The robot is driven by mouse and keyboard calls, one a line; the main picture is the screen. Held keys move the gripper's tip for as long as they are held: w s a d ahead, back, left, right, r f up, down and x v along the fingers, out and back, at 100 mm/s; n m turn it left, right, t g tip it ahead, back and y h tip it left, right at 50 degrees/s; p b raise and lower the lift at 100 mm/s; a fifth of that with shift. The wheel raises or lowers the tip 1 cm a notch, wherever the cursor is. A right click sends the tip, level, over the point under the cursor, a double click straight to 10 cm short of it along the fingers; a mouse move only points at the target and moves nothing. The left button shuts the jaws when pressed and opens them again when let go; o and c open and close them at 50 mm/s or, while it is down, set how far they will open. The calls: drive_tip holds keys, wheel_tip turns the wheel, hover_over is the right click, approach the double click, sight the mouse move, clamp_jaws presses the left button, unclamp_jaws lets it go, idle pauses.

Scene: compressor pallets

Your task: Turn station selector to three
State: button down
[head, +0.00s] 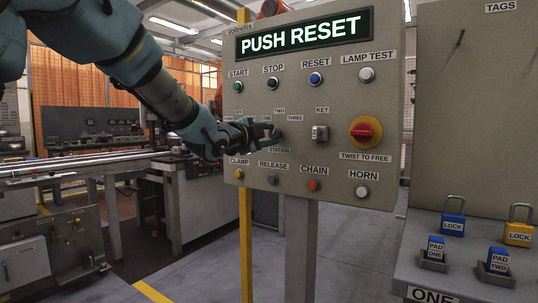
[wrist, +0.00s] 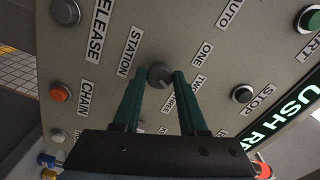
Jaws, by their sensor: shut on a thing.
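The station selector (wrist: 160,75) is a dark round knob on the grey control panel, with labels ONE, TWO and THREE around it and STATION beside it. My gripper (wrist: 159,76) is shut on the knob, one green finger on each side of it in the wrist view. In the head view my gripper (head: 272,136) reaches in from the left and hides most of the selector. I cannot tell for sure which number the knob points to.
The panel display (head: 305,34) reads PUSH RESET. The blue reset button (head: 315,79), key switch (head: 320,133) and red twist-to-free knob (head: 364,131) are right of my gripper. Clamp, release, chain and horn buttons sit below. Padlocks (head: 453,220) stand on a shelf at right.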

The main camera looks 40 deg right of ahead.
drive_tip(key=shift+m+b, duration=1.9)
drive_tip(key=shift+b, duration=0.35)
drive_tip(key=shift+c, duration=2.2)
unclamp_jaws()
drive_tip(key=v, duration=1.1)
